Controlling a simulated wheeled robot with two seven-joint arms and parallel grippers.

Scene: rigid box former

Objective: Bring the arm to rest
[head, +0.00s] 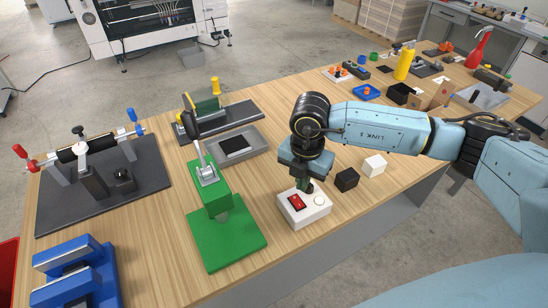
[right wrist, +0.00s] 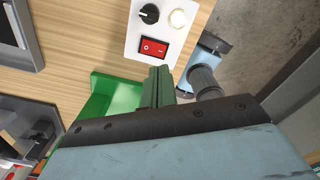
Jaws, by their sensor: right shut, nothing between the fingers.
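My right arm comes in from the right in the head view. Its gripper (head: 304,186) points down just above a white control box (head: 316,212) on the table. The box has a red rocker switch (head: 297,202), a pale round button (head: 319,201) and a black knob (right wrist: 149,13), which shows in the right wrist view. The fingers (right wrist: 158,86) are shut with nothing between them, close to the box edge near the red switch. I cannot tell whether they touch the box. My left gripper is not in view.
A green toggle press (head: 215,205) stands left of the box. Further off are a grey tray (head: 250,155), a yellow bottle (head: 404,62) and a red spray bottle (head: 478,48). Bare wood lies before the box.

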